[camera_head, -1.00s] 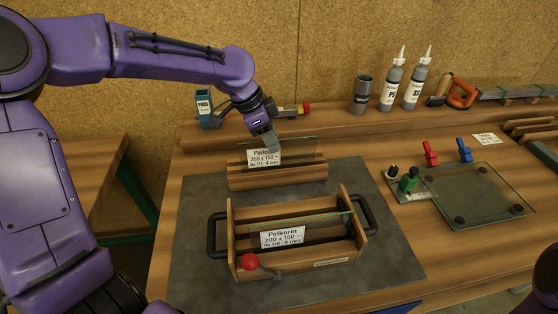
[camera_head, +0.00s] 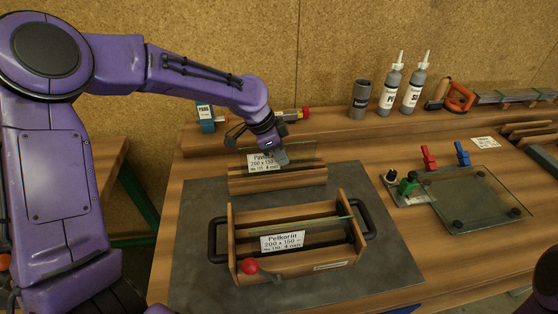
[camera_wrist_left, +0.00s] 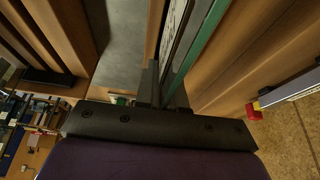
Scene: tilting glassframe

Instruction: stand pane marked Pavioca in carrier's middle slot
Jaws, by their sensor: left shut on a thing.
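The glass pane marked Pavioca (camera_head: 263,164) stands in a wooden rack (camera_head: 250,184) behind the carrier. My left gripper (camera_head: 282,157) is shut on its upper edge, right of the label. In the left wrist view the fingers (camera_wrist_left: 165,92) close around the green-edged pane (camera_wrist_left: 197,48). The wooden carrier (camera_head: 236,270), with black side handles, stands on the dark mat in front of the rack. A second pane, marked Pelkarin (camera_head: 282,241), is inside it; I cannot tell which slot it occupies. My right gripper does not show.
A glass plate (camera_head: 480,195) with red, blue and green clamps lies to the right. Bottles (camera_head: 390,90) and a cup (camera_head: 361,98) stand at the back. The dark mat (camera_head: 195,250) has bare room around the carrier.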

